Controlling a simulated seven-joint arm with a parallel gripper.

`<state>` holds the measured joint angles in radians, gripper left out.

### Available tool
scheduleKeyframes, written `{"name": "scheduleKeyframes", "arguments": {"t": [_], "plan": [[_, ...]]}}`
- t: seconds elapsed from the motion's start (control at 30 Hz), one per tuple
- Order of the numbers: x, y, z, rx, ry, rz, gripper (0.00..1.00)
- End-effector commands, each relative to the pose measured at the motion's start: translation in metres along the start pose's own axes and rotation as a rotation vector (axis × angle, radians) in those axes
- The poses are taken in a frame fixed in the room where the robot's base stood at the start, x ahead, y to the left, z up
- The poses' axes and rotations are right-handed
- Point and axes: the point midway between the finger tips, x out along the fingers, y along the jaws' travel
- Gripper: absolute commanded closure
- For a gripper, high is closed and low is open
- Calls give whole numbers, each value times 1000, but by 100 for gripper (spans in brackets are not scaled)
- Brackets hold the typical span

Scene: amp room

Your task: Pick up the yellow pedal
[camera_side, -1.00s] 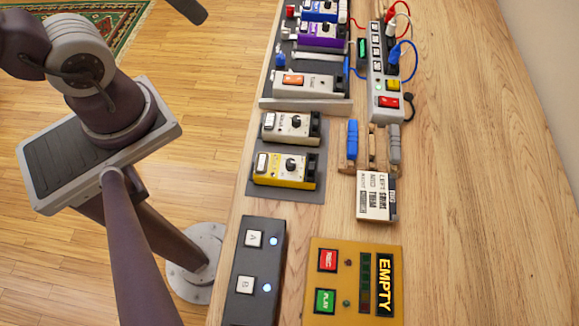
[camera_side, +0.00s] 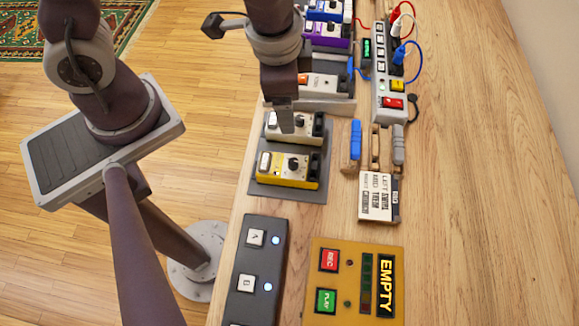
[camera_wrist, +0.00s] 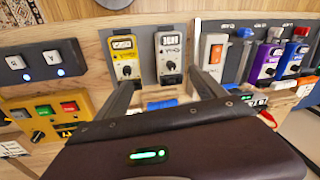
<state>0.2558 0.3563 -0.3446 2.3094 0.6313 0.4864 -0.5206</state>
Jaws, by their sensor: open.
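The yellow pedal (camera_side: 272,168) lies on a dark grey mat (camera_side: 312,190) near the bench's left edge in the side view. It has a black knob and a white switch. A cream pedal (camera_side: 312,134) lies just beyond it on the same mat. My gripper (camera_side: 286,128) hangs over the cream pedal and hides part of it, apart from the yellow one. In the wrist view the yellow pedal (camera_wrist: 126,68) is near the left finger and the cream pedal (camera_wrist: 171,62) is right of it.
Behind is a pedalboard with several pedals, including a purple one (camera_side: 325,34). A power strip (camera_side: 390,100) with cables stands right of it. A black A/B box (camera_side: 252,265) and an orange recorder box (camera_side: 335,255) are in front. The bench's right side is clear.

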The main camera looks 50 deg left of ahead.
Motion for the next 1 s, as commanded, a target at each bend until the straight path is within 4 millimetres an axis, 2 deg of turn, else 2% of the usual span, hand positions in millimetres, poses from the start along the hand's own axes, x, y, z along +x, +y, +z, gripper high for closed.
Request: {"name": "scheduleKeyframes", "arguments": {"t": [0.03, 0.1, 0.23, 0.37, 0.6, 0.7, 0.93, 1.0], "plan": [[21, 23, 0, 61, -28, 50, 20], [42, 49, 1, 119, -49, 108, 20], [61, 74, 5, 169, -66, 168, 20], [76, 79, 6, 175, -70, 176, 20], [119, 79, 7, 175, -71, 173, 20], [130, 80, 7, 174, -68, 173, 20], [133, 80, 7, 169, -68, 172, 20], [133, 80, 7, 169, -68, 172, 34]]}}
